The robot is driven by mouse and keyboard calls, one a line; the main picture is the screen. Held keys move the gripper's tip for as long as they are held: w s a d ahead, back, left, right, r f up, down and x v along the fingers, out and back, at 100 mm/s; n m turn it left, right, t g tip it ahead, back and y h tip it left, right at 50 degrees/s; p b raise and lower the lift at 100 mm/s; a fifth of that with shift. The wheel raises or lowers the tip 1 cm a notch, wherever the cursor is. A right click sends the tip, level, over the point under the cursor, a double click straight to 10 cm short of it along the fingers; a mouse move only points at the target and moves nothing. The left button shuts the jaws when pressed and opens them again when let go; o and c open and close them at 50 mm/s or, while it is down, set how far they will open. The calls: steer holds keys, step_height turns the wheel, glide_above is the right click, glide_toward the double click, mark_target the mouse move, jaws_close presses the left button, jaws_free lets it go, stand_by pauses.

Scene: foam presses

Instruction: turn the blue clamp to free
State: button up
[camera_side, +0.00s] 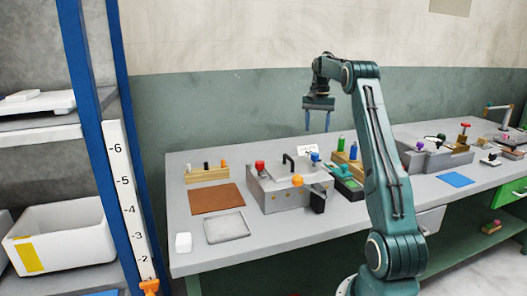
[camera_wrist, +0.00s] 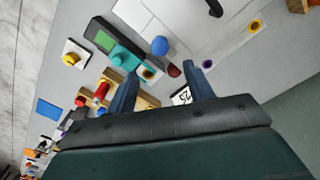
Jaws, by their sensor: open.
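The grey foam press (camera_side: 282,203) stands on the bench, with a black handle (camera_side: 288,163) on its lid. The blue clamp (camera_side: 315,157) shows as a small blue knob at the press's back right corner. In the wrist view the blue clamp (camera_wrist: 160,46) is a round knob just beyond my fingertips. How it is turned is too small to tell. A red knob (camera_side: 260,165) and an orange ball (camera_side: 298,181) are also on the press. My gripper (camera_side: 317,126) is open and empty, pointing down above the press. Its two fingers (camera_wrist: 160,68) show apart in the wrist view.
A dark red piece (camera_wrist: 174,71) lies near the blue knob between my fingers. A white card (camera_side: 307,149) stands behind the press. A brown mat (camera_side: 216,198) and grey tray (camera_side: 225,228) lie left.

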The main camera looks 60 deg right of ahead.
steer(key=shift+r, duration=1.6)
steer(key=w+a+r+n+t, duration=0.1)
steer(key=w+a+r+n, duration=0.15)
steer(key=a, duration=0.75)
steer(key=w+a+r+n+t+h, duration=0.1)
steer(key=a+r+n, duration=0.2)
steer(key=a, duration=0.7)
steer(key=w+a+r+n, duration=0.1)
steer(key=a+r+n, duration=0.15)
steer(key=a, duration=0.75)
steer(key=s+a+f+n+t, duration=0.1)
steer(key=s+a+f+n, duration=0.1)
steer(key=s+a, duration=0.3)
steer(key=s+a+f+n+t, duration=0.1)
steer(key=s+a+f+n, duration=0.2)
steer(key=a, duration=0.5)
steer(key=s+a+f+n+t+y, duration=0.1)
steer(key=s+a+f+n, duration=0.2)
steer(key=s+a, duration=0.3)
steer(key=shift+s+a+f+t, duration=0.15)
steer(key=shift+s+f+t, duration=0.15)
steer(key=shift+s+f, duration=0.15)
